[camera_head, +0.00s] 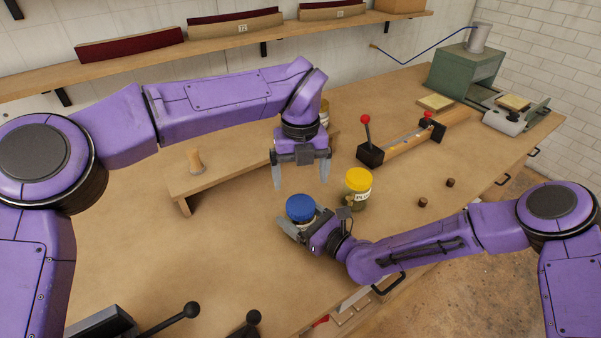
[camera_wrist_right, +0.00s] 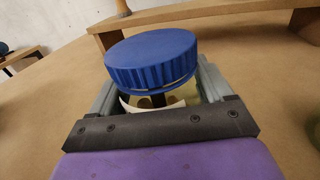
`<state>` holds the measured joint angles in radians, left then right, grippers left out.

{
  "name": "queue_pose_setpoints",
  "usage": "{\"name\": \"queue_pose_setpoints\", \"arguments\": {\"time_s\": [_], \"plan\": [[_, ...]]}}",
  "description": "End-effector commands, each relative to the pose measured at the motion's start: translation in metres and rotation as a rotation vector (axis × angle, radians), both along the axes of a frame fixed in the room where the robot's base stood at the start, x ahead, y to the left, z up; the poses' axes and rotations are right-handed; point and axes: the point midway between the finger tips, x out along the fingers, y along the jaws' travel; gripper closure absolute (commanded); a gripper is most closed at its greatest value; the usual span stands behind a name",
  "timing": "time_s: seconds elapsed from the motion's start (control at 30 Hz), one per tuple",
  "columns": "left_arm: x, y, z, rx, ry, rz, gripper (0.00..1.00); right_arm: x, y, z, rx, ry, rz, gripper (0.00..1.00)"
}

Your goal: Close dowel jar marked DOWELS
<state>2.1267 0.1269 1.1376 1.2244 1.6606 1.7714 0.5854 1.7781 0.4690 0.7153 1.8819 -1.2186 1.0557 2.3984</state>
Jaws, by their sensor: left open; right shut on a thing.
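A clear jar (camera_wrist_right: 178,98) with a blue lid (camera_head: 300,208) stands on the bench; its label is mostly hidden and I cannot read it. In the right wrist view the blue lid (camera_wrist_right: 152,58) sits on top of the jar and looks slightly tilted, with a band of clear rim below it. My right gripper (camera_wrist_right: 158,92) is shut around the jar body, one finger on each side; it also shows in the head view (camera_head: 305,228). My left gripper (camera_head: 301,184) is open and empty, pointing down above and slightly behind the blue lid.
A yellow-lidded jar (camera_head: 357,184), label partly reading "PL", stands close right. Behind are a low wooden stand (camera_head: 232,170) with a wooden knob and a clamp fixture (camera_head: 400,145) with red-knobbed levers. Two small brown pieces (camera_head: 422,202) lie right. The bench left of the jar is clear.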

Motion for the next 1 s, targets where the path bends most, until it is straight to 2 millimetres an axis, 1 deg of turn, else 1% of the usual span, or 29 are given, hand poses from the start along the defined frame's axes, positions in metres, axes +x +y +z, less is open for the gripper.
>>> {"name": "queue_pose_setpoints", "arguments": {"time_s": [0.27, 0.37, 0.47, 0.6, 0.7, 0.83, 1.0], "plan": [[0.0, 0.0, 0.0, 0.0, 0.0, 0.004, 0.07, 0.0, 0.0, 0.0, 0.001, -0.001, 0.0, 1.0], [0.0, 0.0, -0.006, 0.0, 0.0, 0.003, 0.07, 0.0, 0.0, 0.0, 0.001, -0.001, 0.0, 1.0], [0.0, 0.0, -0.02, 0.001, 0.002, 0.002, 0.07, 0.0, 0.0, 0.0, 0.001, -0.001, 0.0, 1.0], [0.0, 0.0, -0.045, 0.001, 0.003, 0.002, 0.07, 0.0, 0.0, 0.0, 0.001, -0.001, 0.0, 1.0], [0.0, 0.0, -0.06, 0.001, 0.001, 0.002, 0.07, 0.0, 0.0, 0.0, 0.001, -0.001, 0.0, 1.0], [0.0, 0.0, -0.074, 0.0, 0.0, 0.002, 0.07, 0.0, 0.0, 0.0, 0.001, -0.001, 0.0, 1.0], [0.0, 0.0, -0.08, 0.0, 0.0, 0.002, 0.07, 0.0, 0.0, 0.0, 0.001, -0.001, 0.0, 1.0]]}}
